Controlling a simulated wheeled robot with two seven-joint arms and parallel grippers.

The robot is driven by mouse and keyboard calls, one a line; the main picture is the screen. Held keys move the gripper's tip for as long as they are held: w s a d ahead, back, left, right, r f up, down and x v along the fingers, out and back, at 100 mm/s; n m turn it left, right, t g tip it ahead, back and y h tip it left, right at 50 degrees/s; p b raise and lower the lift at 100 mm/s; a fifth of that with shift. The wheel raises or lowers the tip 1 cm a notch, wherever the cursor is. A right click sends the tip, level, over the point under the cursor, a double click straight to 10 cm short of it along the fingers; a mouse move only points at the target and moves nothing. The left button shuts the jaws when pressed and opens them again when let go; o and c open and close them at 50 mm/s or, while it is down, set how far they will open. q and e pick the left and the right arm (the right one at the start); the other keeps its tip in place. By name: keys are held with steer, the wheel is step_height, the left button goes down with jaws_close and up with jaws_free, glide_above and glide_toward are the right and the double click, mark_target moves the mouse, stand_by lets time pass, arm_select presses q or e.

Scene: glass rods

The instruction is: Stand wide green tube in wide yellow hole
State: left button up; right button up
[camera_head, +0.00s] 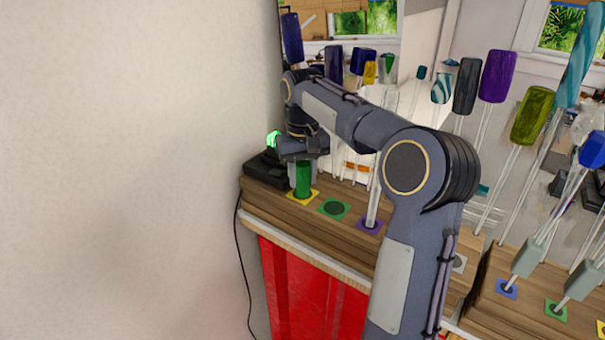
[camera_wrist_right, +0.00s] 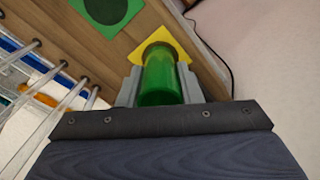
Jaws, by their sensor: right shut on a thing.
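The wide green tube (camera_head: 303,180) stands about upright at the yellow-marked hole (camera_head: 292,197) near the left end of the wooden rack. Its lower end meets the yellow square; how deep it sits in the hole I cannot tell. In the right wrist view the green tube (camera_wrist_right: 160,80) is between the two grey fingers, with its far end at the dark hole in the yellow square (camera_wrist_right: 184,47). My right gripper (camera_wrist_right: 160,88) is shut on the tube; in the head view the gripper (camera_head: 303,162) is at the tube's upper part. My left gripper is not in view.
A green-marked hole (camera_head: 334,208) is empty beside the yellow one. A purple-marked hole (camera_head: 370,226) holds a clear rod. Several rods with coloured heads stand behind and right of my arm. A black device (camera_head: 266,171) sits at the rack's left end.

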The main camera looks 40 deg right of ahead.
steer(key=shift+f+b, duration=0.4)
steer(key=shift+f, duration=0.3)
steer(key=o, duration=0.7)
step_height(320, 180, up, 11)
steer(key=p, duration=0.3)
steer(key=shift+p, duration=0.4)
steer(key=shift+s+a, duration=0.1)
stand_by(0.6)
steer(key=s+a+f+t+y+b, duration=0.1)
steer(key=s+a+f+t, duration=0.1)
steer(key=s+a+f, duration=0.4)
steer(key=s+a+f+n+t+y+b, duration=0.1)
steer(key=s+a+f+b, duration=0.1)
steer(key=s+a+f, duration=0.4)
steer(key=s+a+f+n+t+y+b, duration=0.1)
steer(key=s+a+f+t, duration=0.1)
steer(key=s+a+f, duration=0.4)
steer(key=shift+s+a+f+t+y, duration=0.1)
steer(key=shift+s+a+y, duration=0.1)
steer(key=shift+s, duration=0.75)
steer(key=shift+s+a+f+t+y, duration=0.1)
steer(key=shift+s+a+f, duration=0.1)
steer(key=shift+s, duration=0.8)
steer(key=shift+s+a+f+t+y, duration=0.1)
steer(key=shift+s+a, duration=0.1)
steer(key=shift+s, duration=0.75)
